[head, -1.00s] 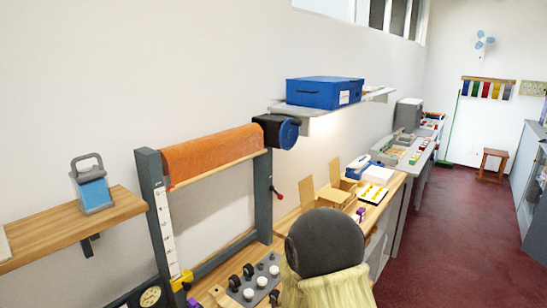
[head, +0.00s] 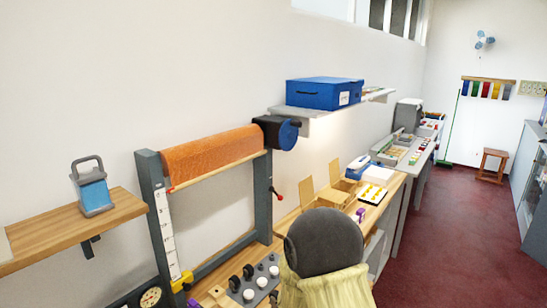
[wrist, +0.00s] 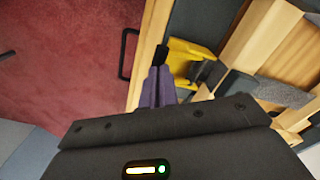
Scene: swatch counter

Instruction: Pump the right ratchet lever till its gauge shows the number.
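In the head view a round gauge (head: 151,297) shows at the bottom left, cut by the frame edge; its number is too small to read. A yellow part (head: 182,281) sits at the foot of the white scale strip on the left grey post; a yellow part (wrist: 190,62) shows beside my fingers in the wrist view. My gripper's purple fingers (wrist: 160,86) are pressed close together, with a black piece (wrist: 161,55) at their tips. Whether they grip it or only touch it is unclear. No lever can be told apart as the right ratchet lever.
The grey-post frame carries an orange roll (head: 213,150) and a red-knobbed black handle (head: 274,191). A grey panel with several knobs (head: 252,283) lies on the bench. A wooden shelf (head: 110,215) juts in at left. Open red floor (head: 440,230) lies to the right.

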